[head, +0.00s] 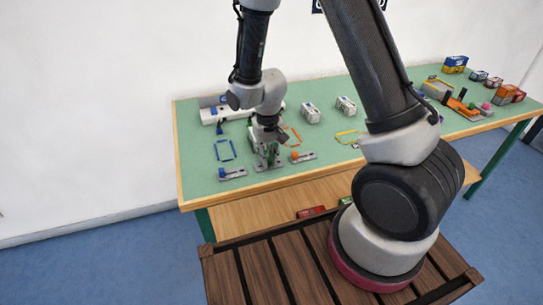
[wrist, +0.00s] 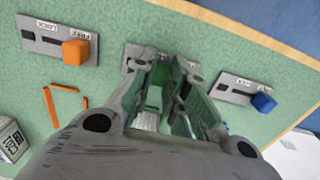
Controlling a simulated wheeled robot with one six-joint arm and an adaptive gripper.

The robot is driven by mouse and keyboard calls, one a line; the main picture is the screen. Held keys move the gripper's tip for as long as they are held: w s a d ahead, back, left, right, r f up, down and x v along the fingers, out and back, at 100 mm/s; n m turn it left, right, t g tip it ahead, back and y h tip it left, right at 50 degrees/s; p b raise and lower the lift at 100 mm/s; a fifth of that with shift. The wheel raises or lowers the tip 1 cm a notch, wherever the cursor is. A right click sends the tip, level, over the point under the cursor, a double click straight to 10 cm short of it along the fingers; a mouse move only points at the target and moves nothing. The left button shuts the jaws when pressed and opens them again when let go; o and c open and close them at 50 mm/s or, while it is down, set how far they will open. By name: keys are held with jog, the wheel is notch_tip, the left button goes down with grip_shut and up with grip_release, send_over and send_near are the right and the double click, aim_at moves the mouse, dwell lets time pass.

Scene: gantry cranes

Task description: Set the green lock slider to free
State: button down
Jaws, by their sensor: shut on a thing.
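The green lock slider's grey plate (head: 268,166) lies near the table's front edge, between two similar sliders. My gripper (head: 268,154) points down over it. In the wrist view my gripper (wrist: 163,66) is shut on the green knob (wrist: 158,76), which shows between the fingers. The fingers cover most of the plate (wrist: 134,51) and its labels, so I cannot tell which end the knob is at.
The orange-knob slider (wrist: 75,52) and the blue-knob slider (wrist: 263,102) flank the gripper closely. Orange (head: 293,137) and blue (head: 225,150) outlines lie behind. Two white containers (head: 311,112) (head: 346,106) stand farther back.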

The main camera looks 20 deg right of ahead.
aim_at(258, 167)
jog(key=shift+a, duration=1.65)
jog(key=c, duration=1.4)
grip_release()
notch_tip(258, 167, up, 12)
